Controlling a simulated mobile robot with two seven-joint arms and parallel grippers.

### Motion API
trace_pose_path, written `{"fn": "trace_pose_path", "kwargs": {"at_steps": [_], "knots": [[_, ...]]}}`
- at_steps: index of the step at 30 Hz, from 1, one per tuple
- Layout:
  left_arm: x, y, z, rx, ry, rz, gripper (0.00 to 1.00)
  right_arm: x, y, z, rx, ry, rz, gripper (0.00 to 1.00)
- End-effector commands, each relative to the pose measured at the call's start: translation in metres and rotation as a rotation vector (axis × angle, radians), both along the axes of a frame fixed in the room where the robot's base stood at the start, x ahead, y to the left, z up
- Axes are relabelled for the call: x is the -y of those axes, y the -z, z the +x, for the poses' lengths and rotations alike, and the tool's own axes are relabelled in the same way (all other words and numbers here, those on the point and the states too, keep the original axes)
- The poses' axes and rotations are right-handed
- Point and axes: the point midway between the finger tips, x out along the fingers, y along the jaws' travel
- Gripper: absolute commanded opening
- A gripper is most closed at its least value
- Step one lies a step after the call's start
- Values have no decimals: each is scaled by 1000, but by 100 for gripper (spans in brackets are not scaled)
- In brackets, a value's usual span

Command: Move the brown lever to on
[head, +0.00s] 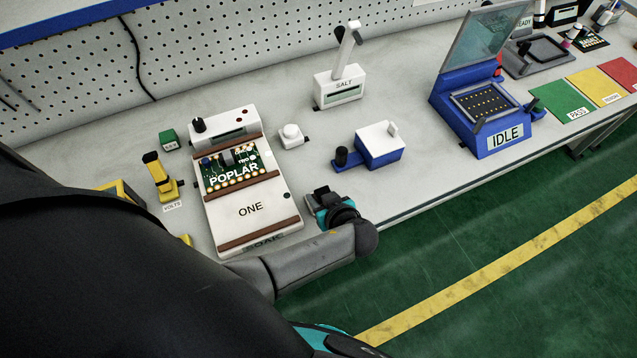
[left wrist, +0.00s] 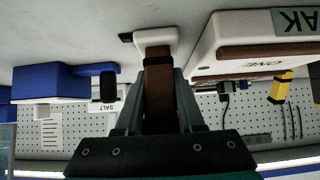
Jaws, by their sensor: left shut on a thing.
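The brown lever (left wrist: 158,85) stands out from a small white base (left wrist: 156,38) in the left wrist view, which looks upside down. My left gripper (left wrist: 158,115) has its two grey fingers on either side of the lever and is shut on it. In the head view my left gripper (head: 325,200) is at the front of the bench, right of the white machine marked ONE (head: 250,210). There the arm and gripper hide the lever. No on or off marking is readable. My right gripper is not in view.
The ONE machine holds a green POPLAR board (head: 232,169). A blue box with a white top (head: 380,145) and black knob (head: 341,157) stands behind the gripper to the right. A white button (head: 291,135), a SALT unit (head: 341,86) and a blue IDLE machine (head: 485,120) stand farther back.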

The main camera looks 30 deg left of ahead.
Motion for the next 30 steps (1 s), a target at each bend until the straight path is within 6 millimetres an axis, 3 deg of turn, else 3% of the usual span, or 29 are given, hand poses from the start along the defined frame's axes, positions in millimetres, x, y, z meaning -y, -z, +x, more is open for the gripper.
{"fn": "trace_pose_path", "kwargs": {"at_steps": [3, 10, 28, 29, 30], "knots": [[2, 7, -3, 33, -2, 45, 0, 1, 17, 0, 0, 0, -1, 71], [4, 6, -5, 81, -1, 108, 0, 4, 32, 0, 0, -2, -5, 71], [5, 4, -5, 101, 0, 136, 0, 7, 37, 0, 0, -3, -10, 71], [5, 4, -5, 101, 0, 136, 38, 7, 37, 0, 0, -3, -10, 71], [5, 4, -5, 102, 0, 136, 43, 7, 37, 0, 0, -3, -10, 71]]}}
